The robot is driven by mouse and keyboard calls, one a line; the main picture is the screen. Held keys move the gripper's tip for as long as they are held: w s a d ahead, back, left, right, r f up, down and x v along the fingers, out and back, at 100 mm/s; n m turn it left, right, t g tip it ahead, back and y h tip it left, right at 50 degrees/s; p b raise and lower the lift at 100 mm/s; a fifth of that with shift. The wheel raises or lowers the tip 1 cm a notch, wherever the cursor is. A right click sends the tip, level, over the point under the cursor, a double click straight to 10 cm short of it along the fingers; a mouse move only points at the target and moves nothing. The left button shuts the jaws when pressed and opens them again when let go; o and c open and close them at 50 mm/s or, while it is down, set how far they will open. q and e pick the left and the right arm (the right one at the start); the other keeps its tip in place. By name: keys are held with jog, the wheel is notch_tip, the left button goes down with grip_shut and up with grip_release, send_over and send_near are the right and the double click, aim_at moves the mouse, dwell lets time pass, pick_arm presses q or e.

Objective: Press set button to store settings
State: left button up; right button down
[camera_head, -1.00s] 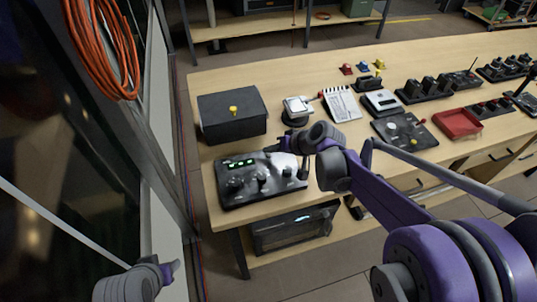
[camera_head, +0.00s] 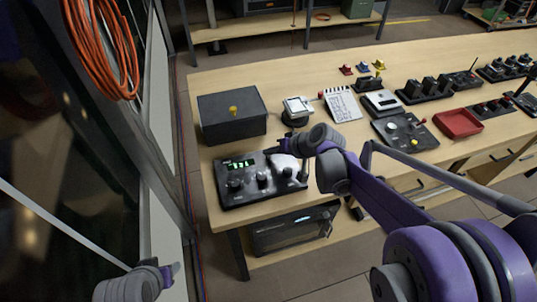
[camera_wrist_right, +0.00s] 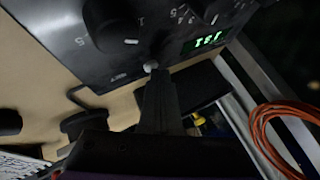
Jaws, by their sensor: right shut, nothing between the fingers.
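The dark control panel (camera_head: 228,197) lies on the near left end of the bench, with several black knobs and a lit green display (camera_head: 240,163). The panel also shows in the right wrist view (camera_wrist_right: 75,45), where its display (camera_wrist_right: 208,40) carries a few green characters, too blurred to read surely. My right gripper (camera_head: 281,148) is shut and empty at the panel's far edge. In the wrist view its fingertips (camera_wrist_right: 154,73) are at a small pale round button (camera_wrist_right: 151,65), seemingly touching it. No label on this button is readable. My left gripper (camera_head: 172,271) is low at the left, away from the bench.
A dark box with a yellow knob (camera_head: 233,110) stands just behind the panel. A window frame borders the left side.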

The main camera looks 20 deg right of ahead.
dwell(0.5)
pick_arm(q)
jog(key=shift+w+r+p, duration=0.2)
jog(key=shift+r+p, duration=0.3)
jog(key=shift+r, duration=0.1)
pick_arm(e)
jog(key=shift+r, duration=0.8)
jog(key=shift+r+p, duration=0.4)
jog(key=shift+r, duration=0.25)
pick_arm(q)
jog(key=r, duration=0.1)
jog(key=w+r+p, duration=0.1)
jog(key=r+p, duration=0.1)
jog(key=r, duration=0.1)
jog(key=shift+w, duration=0.25)
pick_arm(e)
notch_tip(320, 180, up, 4)
jog(key=shift+f, duration=0.2)
pick_arm(q)
jog(key=shift+s, duration=0.1)
